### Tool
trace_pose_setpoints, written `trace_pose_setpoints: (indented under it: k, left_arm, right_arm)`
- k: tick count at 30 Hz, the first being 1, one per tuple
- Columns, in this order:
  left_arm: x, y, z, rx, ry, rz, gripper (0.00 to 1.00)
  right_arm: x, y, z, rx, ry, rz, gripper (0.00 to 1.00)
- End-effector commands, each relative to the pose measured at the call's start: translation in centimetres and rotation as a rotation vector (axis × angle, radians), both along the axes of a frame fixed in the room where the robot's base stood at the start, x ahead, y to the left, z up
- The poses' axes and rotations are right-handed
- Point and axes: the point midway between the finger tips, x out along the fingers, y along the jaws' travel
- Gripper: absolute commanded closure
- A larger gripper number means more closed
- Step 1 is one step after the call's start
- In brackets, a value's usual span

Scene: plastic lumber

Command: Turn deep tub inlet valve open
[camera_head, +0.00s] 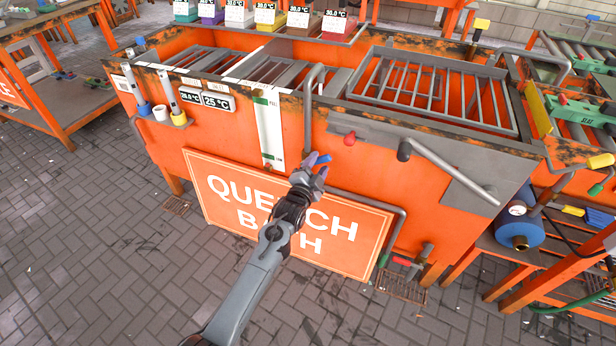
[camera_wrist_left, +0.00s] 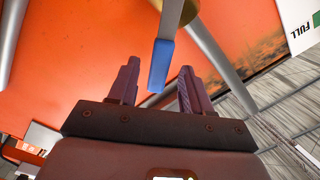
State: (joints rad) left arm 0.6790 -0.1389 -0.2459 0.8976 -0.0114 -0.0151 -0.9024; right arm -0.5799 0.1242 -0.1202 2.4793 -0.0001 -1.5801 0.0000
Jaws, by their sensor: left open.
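A blue-tipped valve lever (camera_head: 321,159) sticks out from the front of the orange quench bath (camera_head: 230,135), below a grey bent pipe (camera_head: 309,100). My left gripper (camera_head: 311,170) is open right at this lever, in front of the tub wall. In the left wrist view, the blue grip (camera_wrist_left: 160,68) lies between the open fingers of my left gripper (camera_wrist_left: 157,82), with a gap seen on both sides. The lever's grey shank runs up to a brass-coloured fitting (camera_wrist_left: 184,22). The valve body is partly hidden in the head view. My right gripper is not seen.
A red knob (camera_head: 349,138) and a long grey handle (camera_head: 450,170) are on the front to the right. A white level strip (camera_head: 268,125) is to the left. A QUENCH BATH sign (camera_head: 225,210) and a drain pipe (camera_head: 402,235) lie below. The paved floor in front is clear.

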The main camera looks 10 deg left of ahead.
Motion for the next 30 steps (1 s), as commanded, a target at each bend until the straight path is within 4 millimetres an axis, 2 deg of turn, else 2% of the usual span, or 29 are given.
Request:
trace_pose_setpoints:
  k: [1,6,15,28,29,30]
  left_arm:
    - [-0.8,0.4,0.4,0.001,0.002,0.002,0.51]
    - [-3.4,1.1,0.3,0.002,0.002,0.0,0.51]
    - [-6.7,2.1,0.1,0.002,0.002,0.001,0.51]
    - [-7.4,2.3,0.0,0.0,0.001,0.001,0.51]
    - [-7.4,2.3,0.0,0.0,0.001,0.001,0.53]
    - [-7.4,2.3,0.0,0.001,0.0,0.001,0.59]
  right_arm:
    - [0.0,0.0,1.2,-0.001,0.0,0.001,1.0]
    - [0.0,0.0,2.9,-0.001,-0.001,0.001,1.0]
    - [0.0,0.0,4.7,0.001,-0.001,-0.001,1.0]
    - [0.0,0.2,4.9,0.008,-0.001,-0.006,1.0]
    - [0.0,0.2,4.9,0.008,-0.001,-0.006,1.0]
    - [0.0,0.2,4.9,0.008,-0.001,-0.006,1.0]
